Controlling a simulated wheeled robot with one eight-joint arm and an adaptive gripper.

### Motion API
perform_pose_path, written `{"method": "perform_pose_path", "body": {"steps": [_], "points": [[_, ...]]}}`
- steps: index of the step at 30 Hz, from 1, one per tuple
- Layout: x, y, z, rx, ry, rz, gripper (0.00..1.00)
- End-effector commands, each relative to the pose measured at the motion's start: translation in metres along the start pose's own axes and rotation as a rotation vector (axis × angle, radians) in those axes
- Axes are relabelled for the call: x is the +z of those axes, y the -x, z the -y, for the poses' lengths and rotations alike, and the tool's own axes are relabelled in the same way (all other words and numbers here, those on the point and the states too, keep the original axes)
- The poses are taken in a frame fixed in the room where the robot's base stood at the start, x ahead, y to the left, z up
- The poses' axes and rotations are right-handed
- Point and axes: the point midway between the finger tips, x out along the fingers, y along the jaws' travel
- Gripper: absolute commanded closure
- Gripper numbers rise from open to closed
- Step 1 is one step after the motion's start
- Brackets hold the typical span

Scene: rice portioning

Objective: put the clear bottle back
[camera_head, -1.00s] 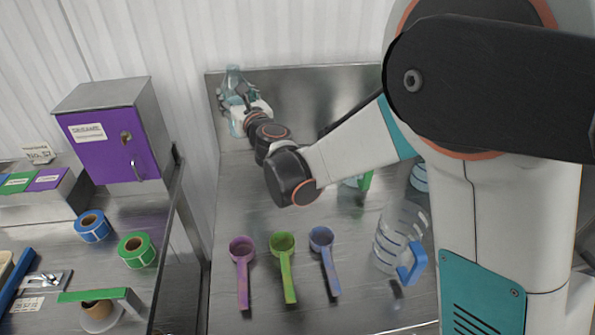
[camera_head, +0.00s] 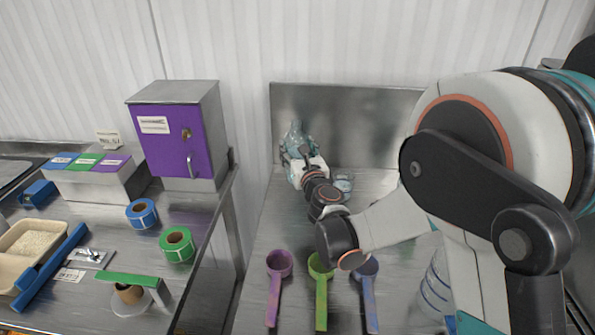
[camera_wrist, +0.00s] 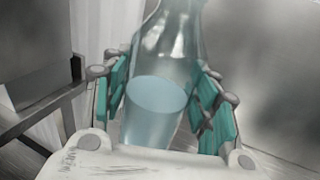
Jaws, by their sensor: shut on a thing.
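The clear bottle (camera_head: 296,131) is held upright or nearly so at the back left of the steel table, in front of its back panel. In the wrist view the bottle (camera_wrist: 158,95) holds pale blue liquid in its lower part, and its top is cut off. My gripper (camera_head: 300,160) is shut on the bottle, with teal finger pads on both sides in the wrist view (camera_wrist: 165,100). I cannot tell whether the bottle's base touches the table.
A small clear container (camera_head: 343,182) stands right of the gripper. Purple (camera_head: 278,285), green (camera_head: 320,295) and blue (camera_head: 370,300) scoops lie in front, partly under my arm. A clear jug (camera_head: 433,290) is at right. A purple-doored cabinet (camera_head: 182,140) stands on the left bench.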

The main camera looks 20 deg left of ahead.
Motion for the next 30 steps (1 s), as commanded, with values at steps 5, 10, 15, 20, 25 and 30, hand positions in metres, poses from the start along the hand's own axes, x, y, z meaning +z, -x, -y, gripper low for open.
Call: {"method": "perform_pose_path", "body": {"steps": [5, 10, 15, 20, 25, 30], "points": [[-0.013, 0.0, 0.0, 0.0, 0.0, 0.0, 0.86], [-0.029, 0.0, 0.0, 0.0, 0.0, 0.0, 0.86], [-0.053, 0.0, 0.0, 0.0, 0.0, 0.0, 0.86], [-0.054, 0.0, 0.0, 0.0, 0.0, 0.0, 0.86], [-0.055, 0.0, 0.0, 0.0, 0.0, 0.0, 0.86], [-0.056, 0.0, 0.0, 0.0, 0.0, 0.0, 0.26]]}}
